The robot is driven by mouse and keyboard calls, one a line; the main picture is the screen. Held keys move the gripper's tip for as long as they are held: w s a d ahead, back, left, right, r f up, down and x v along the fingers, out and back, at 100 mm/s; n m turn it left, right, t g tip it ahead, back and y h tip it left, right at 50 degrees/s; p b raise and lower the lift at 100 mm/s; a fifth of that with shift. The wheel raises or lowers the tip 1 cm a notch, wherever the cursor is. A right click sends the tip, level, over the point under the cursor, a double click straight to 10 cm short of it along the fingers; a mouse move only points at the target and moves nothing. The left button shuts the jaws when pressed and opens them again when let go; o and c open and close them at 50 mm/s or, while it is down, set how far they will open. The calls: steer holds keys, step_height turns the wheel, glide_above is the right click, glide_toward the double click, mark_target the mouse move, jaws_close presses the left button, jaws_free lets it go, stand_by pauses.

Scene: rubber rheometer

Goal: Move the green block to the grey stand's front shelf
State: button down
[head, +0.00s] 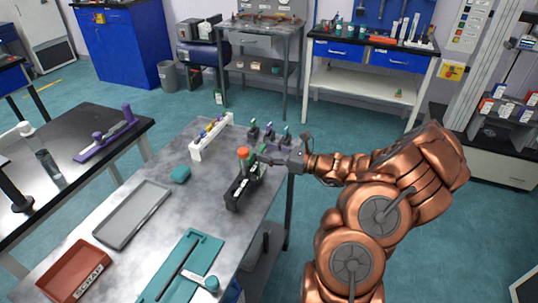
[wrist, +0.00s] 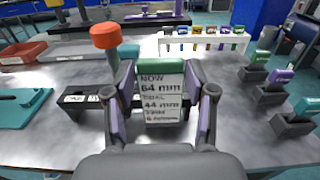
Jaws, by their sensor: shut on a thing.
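My gripper (wrist: 161,82) is shut on the green block (wrist: 162,66), between its two purple-padded fingers. A white label with black print, reading 64 mm and 44 mm, faces the wrist camera below the green top. In the head view my gripper (head: 266,160) is over the table's right side, beside a dark device (head: 238,191) with an orange knob (head: 243,153). My gripper partly hides that device. Small dark grey holders (wrist: 291,126) with green and purple tops stand in a row at right in the wrist view. Which part is the grey stand's front shelf, I cannot tell.
A white rack (head: 211,137) with coloured pieces stands behind the device.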

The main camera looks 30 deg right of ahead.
steer(key=shift+f, duration=0.8)
steer(key=shift+f, duration=0.15)
steer(key=shift+c, duration=1.8)
jaws_free()
